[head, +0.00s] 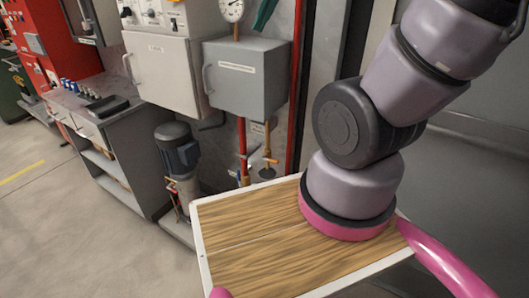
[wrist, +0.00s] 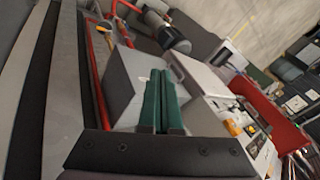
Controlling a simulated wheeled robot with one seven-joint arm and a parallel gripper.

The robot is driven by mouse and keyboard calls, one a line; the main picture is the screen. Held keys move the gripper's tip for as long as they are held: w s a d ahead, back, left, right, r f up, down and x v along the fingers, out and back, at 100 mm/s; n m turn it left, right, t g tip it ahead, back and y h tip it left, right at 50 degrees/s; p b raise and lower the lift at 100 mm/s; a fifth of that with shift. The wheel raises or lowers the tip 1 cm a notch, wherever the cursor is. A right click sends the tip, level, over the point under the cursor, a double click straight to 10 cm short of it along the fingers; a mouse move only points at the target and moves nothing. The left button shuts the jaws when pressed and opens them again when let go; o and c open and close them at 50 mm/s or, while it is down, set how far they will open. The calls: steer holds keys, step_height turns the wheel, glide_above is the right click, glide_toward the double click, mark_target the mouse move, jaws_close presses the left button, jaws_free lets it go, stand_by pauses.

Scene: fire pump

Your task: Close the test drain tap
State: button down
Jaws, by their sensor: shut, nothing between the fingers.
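Below the grey wall box are thin pipes with small brass fittings. A brass tap (head: 269,160) sits on the right one, above a dark round piece. It looks like the test drain tap, but its label is unreadable and its handle position is too small to tell. My gripper (wrist: 160,74) shows in the wrist view with its green fingers shut together and empty, in front of the grey box. In the head view, a green tip that looks like my gripper (head: 265,14) is at the top edge, above the box and well apart from the tap.
The grey box (head: 245,80) overhangs the pipes, with a white cabinet (head: 163,72) and pressure gauge (head: 231,9) beside it. A red pipe (head: 242,145) runs down left of the tap. A pump motor (head: 177,150) stands left. Open floor (head: 70,225) lies at lower left.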

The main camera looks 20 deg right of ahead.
steer(key=w+a+f+m+g, duration=0.25)
steer(key=w+f, duration=0.35)
steer(key=f, duration=0.3)
steer(key=m+h, duration=0.2)
steer(key=h, duration=0.8)
glide_toward(273, 160)
steer(key=x, duration=0.7)
steer(key=shift+r, duration=0.1)
